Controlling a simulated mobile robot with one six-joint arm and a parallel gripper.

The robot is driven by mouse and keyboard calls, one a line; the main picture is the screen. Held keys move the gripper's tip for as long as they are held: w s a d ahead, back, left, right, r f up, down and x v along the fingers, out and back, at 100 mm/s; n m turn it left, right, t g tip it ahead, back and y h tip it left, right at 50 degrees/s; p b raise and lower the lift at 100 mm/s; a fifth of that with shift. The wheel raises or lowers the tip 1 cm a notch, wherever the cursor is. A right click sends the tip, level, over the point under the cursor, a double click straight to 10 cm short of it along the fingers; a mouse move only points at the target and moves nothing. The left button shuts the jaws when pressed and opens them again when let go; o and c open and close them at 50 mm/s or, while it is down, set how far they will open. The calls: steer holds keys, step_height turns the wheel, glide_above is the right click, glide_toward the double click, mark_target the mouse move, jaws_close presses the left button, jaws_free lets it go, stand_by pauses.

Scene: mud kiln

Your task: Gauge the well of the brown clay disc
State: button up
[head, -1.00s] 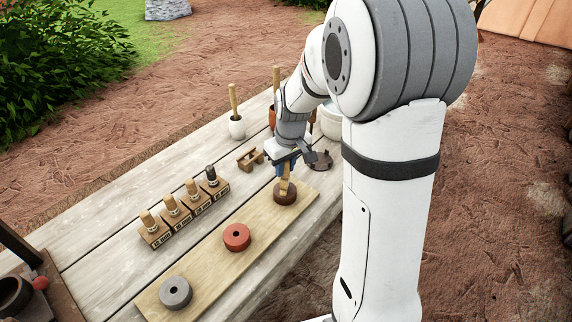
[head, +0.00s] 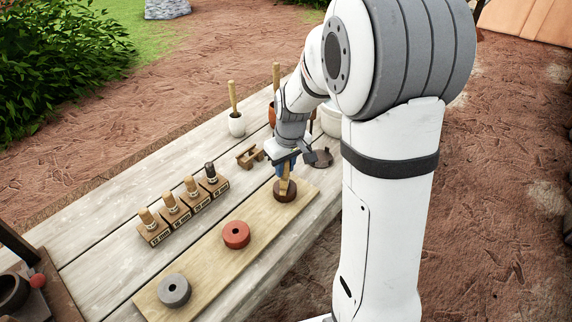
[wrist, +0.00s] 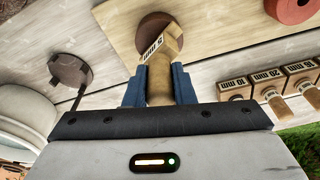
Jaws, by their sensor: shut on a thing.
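The brown clay disc (head: 287,196) lies at the far end of a long wooden board; it also shows at the top of the wrist view (wrist: 146,22). My gripper (head: 286,170) is right above the disc, with its blue fingers shut on the round handle of a wooden gauge (wrist: 161,52). The gauge bears a mm label and points down at the middle of the disc. Its lower end meets or overlaps the disc; the well is hidden behind it, so I cannot tell how deep it sits.
A red disc (head: 236,228) and a grey disc (head: 175,283) lie nearer on the board (head: 208,262). Several labelled gauges (head: 171,204) stand in a row to the left. A small wooden stand (head: 250,157), a dark round object (head: 321,158) and a white pot (head: 236,126) stand behind.

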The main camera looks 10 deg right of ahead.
mark_target(288, 178)
steer(key=shift+f, duration=0.1)
steer(key=o, duration=1)
step_height(288, 178, up, 8)
steer(key=s, duration=0.1)
steer(key=s+r+m+t, duration=0.1)
steer(key=s+m, duration=0.3)
steer(key=s, duration=1.6)
steer(key=shift+d+r+h, duration=0.2)
steer(key=shift+r+h, duration=0.1)
steer(key=shift+r, duration=0.05)
